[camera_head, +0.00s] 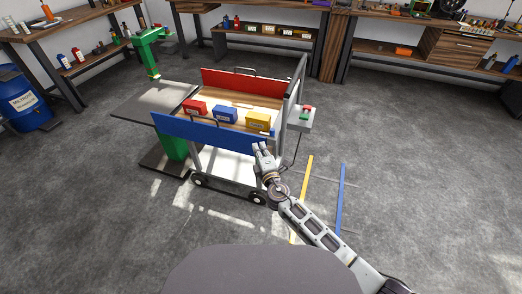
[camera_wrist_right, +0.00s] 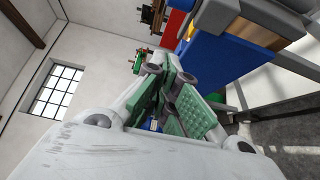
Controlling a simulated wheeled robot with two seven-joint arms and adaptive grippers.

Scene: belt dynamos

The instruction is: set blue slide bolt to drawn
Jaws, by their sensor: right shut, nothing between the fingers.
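A cart stands ahead with a blue front panel (camera_head: 190,131) and a red back panel (camera_head: 240,82). The blue panel also shows in the wrist view (camera_wrist_right: 232,62). I cannot make out the blue slide bolt or its position; the panel's right end is partly behind my right gripper. My right gripper (camera_head: 261,147) is at that right end, pointing up, with its fingers shut and empty. In the wrist view its green-padded fingers (camera_wrist_right: 166,85) come together beside the blue panel; I cannot tell if they touch it. My left gripper is not in view.
Red (camera_head: 195,107), blue (camera_head: 225,114) and yellow (camera_head: 258,122) boxes stand on the cart. A control box with red and green buttons (camera_head: 304,114) is at its right. A green post machine (camera_head: 152,50) stands behind left. The floor to the right is clear, with yellow and blue strips.

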